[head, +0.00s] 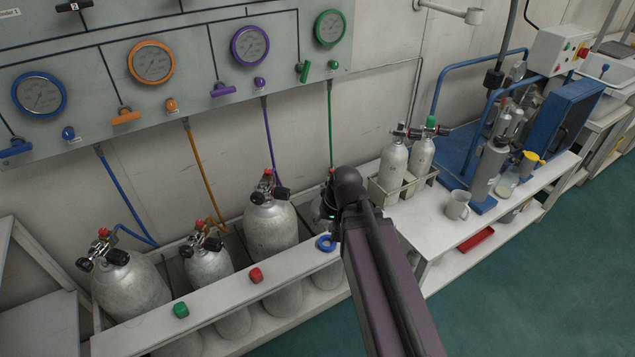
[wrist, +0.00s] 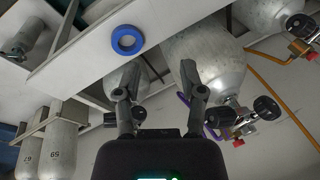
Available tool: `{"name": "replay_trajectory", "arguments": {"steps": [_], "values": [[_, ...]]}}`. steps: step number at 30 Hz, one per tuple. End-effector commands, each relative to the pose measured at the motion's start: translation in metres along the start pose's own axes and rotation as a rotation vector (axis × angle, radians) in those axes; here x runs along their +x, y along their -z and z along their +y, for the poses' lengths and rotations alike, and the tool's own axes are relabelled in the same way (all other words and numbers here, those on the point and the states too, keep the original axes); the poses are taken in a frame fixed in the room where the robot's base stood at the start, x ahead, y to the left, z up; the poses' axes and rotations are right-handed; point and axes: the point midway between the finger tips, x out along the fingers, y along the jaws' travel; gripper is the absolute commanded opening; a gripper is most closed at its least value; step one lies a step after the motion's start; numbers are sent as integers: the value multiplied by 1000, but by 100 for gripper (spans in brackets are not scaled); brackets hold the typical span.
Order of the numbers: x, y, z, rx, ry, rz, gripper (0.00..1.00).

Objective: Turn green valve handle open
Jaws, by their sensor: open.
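The green valve handle (head: 302,72) is on the grey wall panel, below and left of the green-rimmed gauge (head: 330,28). It stands nearly upright in the head view, while the blue, orange and purple handles lie crosswise. A small green knob (head: 333,65) is just right of it. My gripper (wrist: 163,84) is open and empty in the wrist view, its two fingers spread over the cylinders. In the head view my arm mostly hides it, low among the cylinders and well below the panel. The green handle is not in the wrist view.
Grey cylinders with black-knobbed valves (head: 270,220) stand in a rack below the panel. A blue ring (head: 326,243) lies on the rack's front board; it also shows in the wrist view (wrist: 127,40). A crate of two bottles (head: 378,192) and a mug (head: 457,205) stand right.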

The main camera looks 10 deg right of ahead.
Motion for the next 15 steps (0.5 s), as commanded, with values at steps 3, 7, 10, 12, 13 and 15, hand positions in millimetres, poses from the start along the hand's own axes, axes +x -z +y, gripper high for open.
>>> {"name": "replay_trajectory", "arguments": {"steps": [3, 7, 10, 12, 13, 15], "values": [[1, -19, 8, -49, -117, -59, 52], [0, -31, 15, -79, -204, -100, 52], [-1, -35, 18, -90, -238, -116, 52], [-2, -36, 20, -93, -250, -121, 52], [-2, -36, 20, -93, -252, -122, 52], [-2, -36, 20, -94, -253, -123, 52]]}}
